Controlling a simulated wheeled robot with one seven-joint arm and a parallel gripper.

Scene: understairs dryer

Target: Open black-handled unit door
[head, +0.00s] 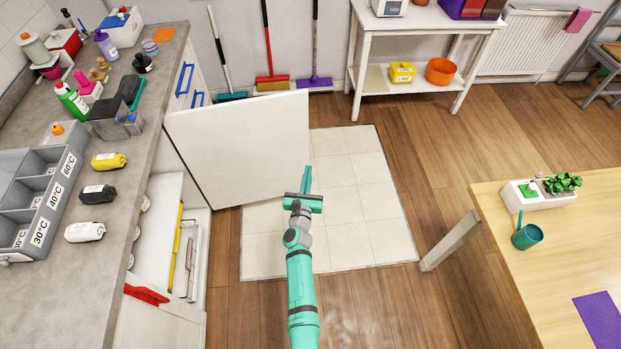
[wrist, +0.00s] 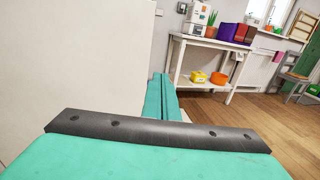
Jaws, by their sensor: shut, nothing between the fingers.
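A white unit door (head: 240,145) stands wide open, swung out from under the counter over the floor. Its black handle is not visible in either view. Behind the opening, the unit's interior (head: 166,222) shows pale surfaces and a yellow strip. My gripper (head: 306,178) is shut and empty, just right of the door's free edge in the head view. In the wrist view, the door (wrist: 70,60) fills the left side, and my shut fingers (wrist: 161,85) point forward beside its edge. I cannot tell whether they touch the door.
The grey counter (head: 88,255) runs along the left with bottles and bins. A red handle (head: 146,294) is on the nearer unit, blue handles (head: 185,78) on the farther one. A wooden table (head: 560,255) stands right. Pale tiles (head: 370,190) beside my gripper are clear.

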